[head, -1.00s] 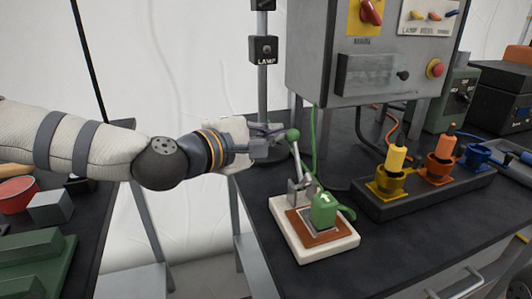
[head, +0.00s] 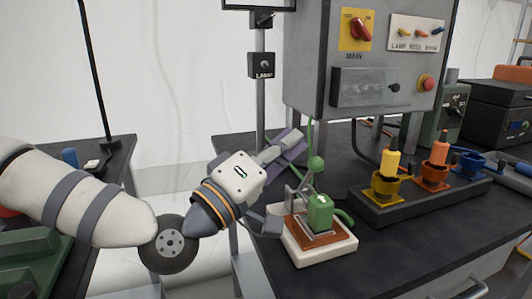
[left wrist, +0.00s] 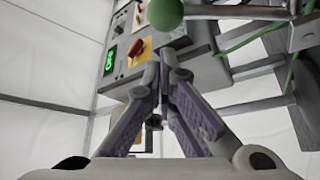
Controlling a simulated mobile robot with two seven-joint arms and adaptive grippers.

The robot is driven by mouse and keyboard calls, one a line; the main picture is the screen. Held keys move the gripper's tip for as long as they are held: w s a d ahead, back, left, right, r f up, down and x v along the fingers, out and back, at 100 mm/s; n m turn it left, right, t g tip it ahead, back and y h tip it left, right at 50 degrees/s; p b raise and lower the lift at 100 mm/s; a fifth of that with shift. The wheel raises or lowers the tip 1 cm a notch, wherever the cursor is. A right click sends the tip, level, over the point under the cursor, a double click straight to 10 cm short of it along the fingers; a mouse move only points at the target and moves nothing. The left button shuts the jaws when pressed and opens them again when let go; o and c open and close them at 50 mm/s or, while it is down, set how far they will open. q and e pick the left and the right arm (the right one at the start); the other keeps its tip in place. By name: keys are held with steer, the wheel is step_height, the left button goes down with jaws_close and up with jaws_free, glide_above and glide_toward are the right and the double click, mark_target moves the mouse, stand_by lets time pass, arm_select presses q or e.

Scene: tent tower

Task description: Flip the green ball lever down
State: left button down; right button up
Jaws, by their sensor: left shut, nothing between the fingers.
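The green ball (head: 316,164) tops a short grey lever arm on a brown and white base (head: 318,252). The lever is raised and tilted, with the ball above a green block (head: 320,212). My left gripper (head: 290,142) is shut and empty, its fingers just left of and behind the ball in the head view. In the left wrist view the ball (left wrist: 165,13) shows just beyond the shut fingertips (left wrist: 158,58). I cannot tell whether they touch. My right gripper is not in view.
A grey control box (head: 365,60) with a red switch stands behind the lever. A socket strip (head: 425,200) with yellow, orange and blue plugs lies to the right. A lamp post (head: 261,100) rises behind. The bench front is clear.

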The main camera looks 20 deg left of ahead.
arm_select(q)
steer(key=shift+s+d+f+m+h+b, duration=0.25)
steer(key=shift+s+m+h, duration=0.25)
steer(key=shift+m, duration=0.3)
steer(key=shift+s+d+f+m+h+b, duration=0.15)
steer(key=shift+s+d+m+h, duration=0.3)
steer(key=shift+m, duration=0.35)
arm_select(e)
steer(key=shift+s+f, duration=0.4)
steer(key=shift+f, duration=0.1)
arm_select(q)
steer(key=shift+a+r, duration=0.1)
step_height(320, 180, up, 10)
